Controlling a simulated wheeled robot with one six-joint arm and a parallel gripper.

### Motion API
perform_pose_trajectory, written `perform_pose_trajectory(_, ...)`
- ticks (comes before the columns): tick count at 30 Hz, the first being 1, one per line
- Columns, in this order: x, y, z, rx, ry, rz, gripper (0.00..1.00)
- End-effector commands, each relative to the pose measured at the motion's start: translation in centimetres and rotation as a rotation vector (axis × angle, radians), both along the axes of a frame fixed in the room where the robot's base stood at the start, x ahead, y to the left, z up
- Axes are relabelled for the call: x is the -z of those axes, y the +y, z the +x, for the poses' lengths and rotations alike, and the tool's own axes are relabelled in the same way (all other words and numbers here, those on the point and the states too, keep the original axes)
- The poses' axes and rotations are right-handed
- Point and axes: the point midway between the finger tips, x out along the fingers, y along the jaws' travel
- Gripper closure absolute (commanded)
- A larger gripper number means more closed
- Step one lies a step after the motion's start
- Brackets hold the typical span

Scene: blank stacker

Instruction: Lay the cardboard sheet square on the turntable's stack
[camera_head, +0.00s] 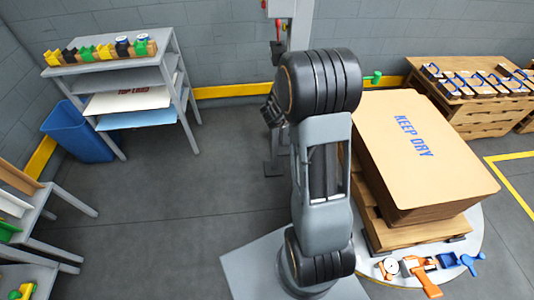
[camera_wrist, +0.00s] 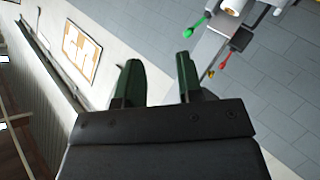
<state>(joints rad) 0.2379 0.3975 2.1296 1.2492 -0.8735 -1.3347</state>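A stack of brown cardboard sheets (camera_head: 422,160) marked "KEEP DRY" lies on a wooden pallet on the light round turntable (camera_head: 468,238) at the right of the head view. I cannot tell whether the top sheet is a loose one. My gripper shows in the wrist view (camera_wrist: 158,82), with two dark green fingers apart and nothing between them.
A grey shelf rack (camera_head: 125,66) holds sheets and small coloured items at the back left. A blue bin (camera_head: 78,132) stands beside it. Tools, including an orange one (camera_head: 424,276), lie on the turntable's front edge. A wooden crate (camera_head: 462,102) stands at the back right. The left-centre floor is clear.

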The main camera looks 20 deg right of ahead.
Motion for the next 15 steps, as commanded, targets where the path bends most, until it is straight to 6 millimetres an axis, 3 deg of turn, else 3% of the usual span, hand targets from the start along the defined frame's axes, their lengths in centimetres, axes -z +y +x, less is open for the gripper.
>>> perform_pose_trajectory(2, -2.9, 5.0, 2.5, -0.229, -0.140, 0.162, 0.66)
perform_pose_trajectory(5, -5.4, 11.9, 3.0, -0.475, -0.196, 0.392, 0.66)
perform_pose_trajectory(6, -6.1, 14.6, 2.3, -0.553, -0.182, 0.483, 0.66)
perform_pose_trajectory(9, -7.0, 20.1, -1.2, -0.684, -0.081, 0.676, 0.66)
perform_pose_trajectory(12, -7.1, 23.4, -5.9, -0.719, 0.074, 0.806, 0.66)
perform_pose_trajectory(15, -6.9, 24.7, -10.5, -0.688, 0.225, 0.871, 0.66)
